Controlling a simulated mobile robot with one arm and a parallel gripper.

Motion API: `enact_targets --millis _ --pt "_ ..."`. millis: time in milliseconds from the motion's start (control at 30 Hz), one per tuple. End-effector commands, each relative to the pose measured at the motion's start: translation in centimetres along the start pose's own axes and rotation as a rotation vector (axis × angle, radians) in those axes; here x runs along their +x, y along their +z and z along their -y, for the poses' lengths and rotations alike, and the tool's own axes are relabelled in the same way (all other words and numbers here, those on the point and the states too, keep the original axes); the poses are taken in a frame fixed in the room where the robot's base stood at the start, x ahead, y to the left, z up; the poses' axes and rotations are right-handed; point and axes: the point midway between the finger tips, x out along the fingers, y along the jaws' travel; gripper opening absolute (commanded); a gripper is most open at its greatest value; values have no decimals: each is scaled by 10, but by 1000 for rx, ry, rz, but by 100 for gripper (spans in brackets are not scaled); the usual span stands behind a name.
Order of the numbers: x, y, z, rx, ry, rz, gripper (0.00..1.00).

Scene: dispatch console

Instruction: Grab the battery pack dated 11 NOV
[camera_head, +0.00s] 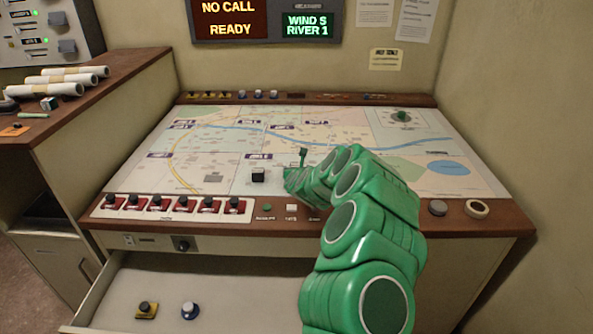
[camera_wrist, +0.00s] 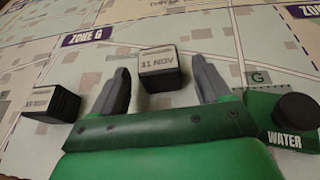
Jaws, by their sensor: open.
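My gripper (camera_wrist: 165,70) is open, a finger to each side of the pack, with small gaps showing. A second similar block (camera_wrist: 52,103) stands left of the left finger; its date is not clear. In the head view one dark block (camera_head: 258,174) shows left of my gripper (camera_head: 294,178); the dated pack seems hidden by the gripper there.
A green holder marked WATER (camera_wrist: 283,120) with a black knob stands close to the right finger. A row of red-based switches (camera_head: 173,204) lines the console's front edge. An open drawer (camera_head: 230,297) is below. The map (camera_head: 220,130) is mostly flat and clear.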

Motion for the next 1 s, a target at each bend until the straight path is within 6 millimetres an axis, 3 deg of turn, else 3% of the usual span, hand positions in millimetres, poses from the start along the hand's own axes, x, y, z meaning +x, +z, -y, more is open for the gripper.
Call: enact_targets --millis 300,667,1000 --pt "20 -1 0 -2 0 -1 77" --pt "24 0 0 0 0 0 77" --pt "24 0 0 0 0 0 28"
